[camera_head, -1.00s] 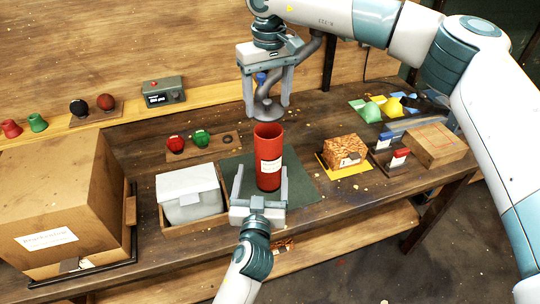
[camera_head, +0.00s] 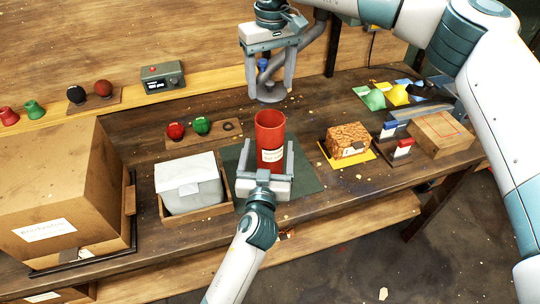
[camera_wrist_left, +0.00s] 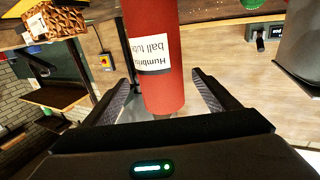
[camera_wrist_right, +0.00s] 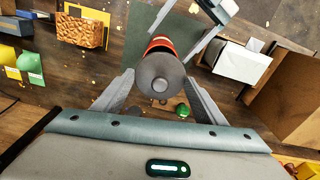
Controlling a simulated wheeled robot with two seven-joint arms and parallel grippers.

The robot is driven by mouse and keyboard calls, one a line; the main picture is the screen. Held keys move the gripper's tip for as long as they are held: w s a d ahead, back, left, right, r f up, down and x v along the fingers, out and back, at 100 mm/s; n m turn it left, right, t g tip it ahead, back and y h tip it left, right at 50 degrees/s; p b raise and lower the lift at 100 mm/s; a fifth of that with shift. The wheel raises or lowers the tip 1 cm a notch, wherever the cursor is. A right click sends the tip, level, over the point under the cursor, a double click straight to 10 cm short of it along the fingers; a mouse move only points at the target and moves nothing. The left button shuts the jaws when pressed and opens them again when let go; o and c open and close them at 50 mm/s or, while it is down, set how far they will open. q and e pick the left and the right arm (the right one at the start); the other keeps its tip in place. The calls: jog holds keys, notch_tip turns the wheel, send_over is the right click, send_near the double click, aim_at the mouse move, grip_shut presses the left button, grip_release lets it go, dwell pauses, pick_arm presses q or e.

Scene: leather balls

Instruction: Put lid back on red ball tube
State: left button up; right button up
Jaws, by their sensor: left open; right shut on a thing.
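The open red ball tube (camera_head: 271,138) stands upright on a dark green mat (camera_head: 308,182), its white label facing me. My right gripper (camera_head: 269,92) is shut on a round grey lid (camera_wrist_right: 160,74) and holds it above the tube's mouth, with a gap between. In the right wrist view the lid hides most of the tube. My left gripper (camera_head: 266,150) is open low at the tube, one finger on each side. The left wrist view also shows the tube (camera_wrist_left: 155,60) between the fingers, with gaps beside it.
A white box (camera_head: 188,182) in a wooden tray is left of the mat. A large cardboard box (camera_head: 60,195) stands further left. Red (camera_head: 175,131) and green (camera_head: 201,126) balls sit behind. A patterned block (camera_head: 347,139) stands on the right.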

aim_at(271, 125)
pick_arm(q)
jog(key=w, duration=0.6)
jog(key=w+d, duration=0.1)
jog(key=w, duration=0.3)
jog(key=c, duration=1.6)
pick_arm(e)
jog(key=shift+f, duration=2.5)
jog(key=shift+f, duration=0.85)
jog(key=shift+f, duration=0.65)
jog(key=o, duration=1.1)
